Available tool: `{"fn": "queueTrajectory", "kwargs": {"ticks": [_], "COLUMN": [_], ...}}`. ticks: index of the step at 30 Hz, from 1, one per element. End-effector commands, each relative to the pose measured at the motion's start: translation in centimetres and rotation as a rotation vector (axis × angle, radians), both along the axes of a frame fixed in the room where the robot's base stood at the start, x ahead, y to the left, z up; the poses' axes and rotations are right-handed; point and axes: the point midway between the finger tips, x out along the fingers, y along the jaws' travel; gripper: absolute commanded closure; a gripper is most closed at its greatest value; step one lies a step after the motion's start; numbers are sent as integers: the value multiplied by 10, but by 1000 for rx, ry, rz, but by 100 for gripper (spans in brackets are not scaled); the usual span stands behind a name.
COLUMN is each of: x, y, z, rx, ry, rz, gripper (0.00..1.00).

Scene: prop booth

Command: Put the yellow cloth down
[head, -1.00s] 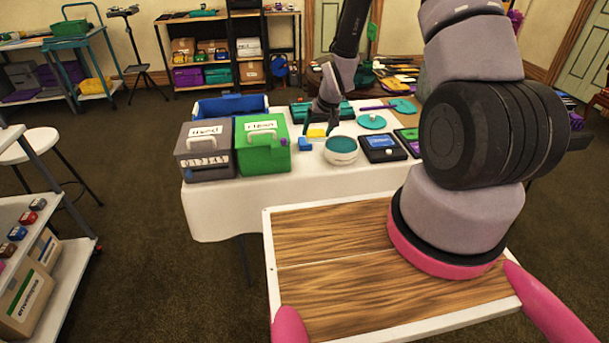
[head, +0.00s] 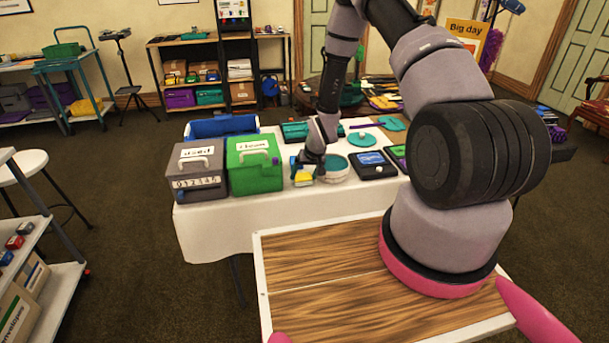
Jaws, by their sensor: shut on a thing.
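The yellow cloth (head: 302,177) shows as a small yellow patch low between the fingers of my gripper (head: 304,172). My gripper points down and is shut on it, at the near side of the white-covered table (head: 240,219). The patch is small and partly hidden by the fingers, so I cannot tell whether the cloth touches the table top.
The green box (head: 254,177) and the grey box (head: 197,184) stand left of my gripper. A round white tub with a teal top (head: 335,174) is close on its right, with a dark flat device (head: 375,170) beyond. A blue bin (head: 222,125) stands behind the boxes.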

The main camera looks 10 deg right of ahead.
Motion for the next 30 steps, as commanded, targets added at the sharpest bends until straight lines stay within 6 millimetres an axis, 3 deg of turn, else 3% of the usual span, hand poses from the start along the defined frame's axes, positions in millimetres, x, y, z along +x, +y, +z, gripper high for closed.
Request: {"fn": "queueTrajectory", "kwargs": {"ticks": [5,6,7,17,30], "x": [-1,0,0,-1,-32], "y": [0,0,0,0,-14], "z": [-2,-2,-2,3,81], "rx": [0,0,0,0,0], "ry": [1,1,1,0,-2], "rz": [-1,-1,-1,-1,0], "gripper": [100,8,0,0,0]}}
